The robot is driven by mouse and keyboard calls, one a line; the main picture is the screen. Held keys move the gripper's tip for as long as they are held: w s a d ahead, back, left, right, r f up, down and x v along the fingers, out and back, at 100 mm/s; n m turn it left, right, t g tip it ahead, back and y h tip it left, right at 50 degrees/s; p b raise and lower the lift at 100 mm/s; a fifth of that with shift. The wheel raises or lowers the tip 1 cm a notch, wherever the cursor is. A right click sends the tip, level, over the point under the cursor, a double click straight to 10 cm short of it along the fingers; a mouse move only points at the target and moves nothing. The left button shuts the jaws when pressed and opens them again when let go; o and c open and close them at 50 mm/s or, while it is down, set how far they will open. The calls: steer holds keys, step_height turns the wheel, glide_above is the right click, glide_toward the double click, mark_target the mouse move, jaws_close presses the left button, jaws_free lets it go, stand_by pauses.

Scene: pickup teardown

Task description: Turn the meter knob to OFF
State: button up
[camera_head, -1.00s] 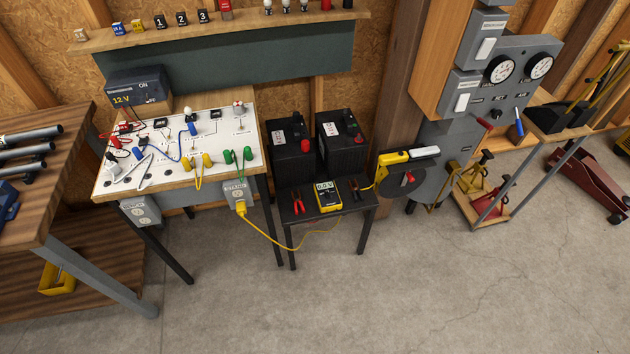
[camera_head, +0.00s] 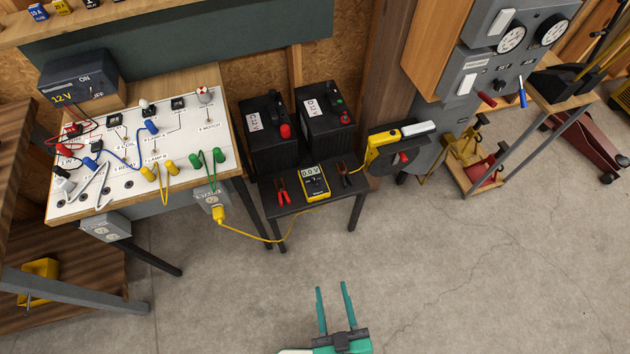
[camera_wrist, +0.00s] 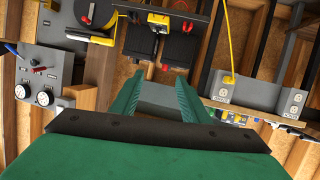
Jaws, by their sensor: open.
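The yellow meter (camera_head: 314,184) lies on a small black table, its display reading about 0.0 V. Its knob is too small to make out in the head view. The meter also shows in the wrist view (camera_wrist: 158,20), near the top edge and upside down. My gripper (camera_head: 333,290) has teal fingers, spread apart with nothing between them. It is over the bare floor, in front of the small table and well apart from the meter. In the wrist view the fingers (camera_wrist: 153,88) stand apart too.
Red-handled pliers (camera_head: 282,190) and a dark-tipped tool (camera_head: 343,175) flank the meter on the small table (camera_head: 300,213). Two black batteries (camera_head: 267,150) stand behind. A yellow cord (camera_head: 245,236) runs from the left bench. The concrete floor in front is clear.

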steer(key=w+d+f+n+y, duration=0.1)
steer(key=w+d+f, duration=0.2)
steer(key=w+f, duration=0.2)
steer(key=g+y, duration=0.1)
glide_toward(316, 182)
steer(key=shift+g, duration=0.3)
steer(key=x, duration=0.5)
steer(key=shift+w+a, duration=0.3)
steer(key=shift+x, duration=1.4)
steer(key=shift+d, duration=0.1)
steer(key=shift+c, duration=0.5)
steer(key=c, duration=0.9)
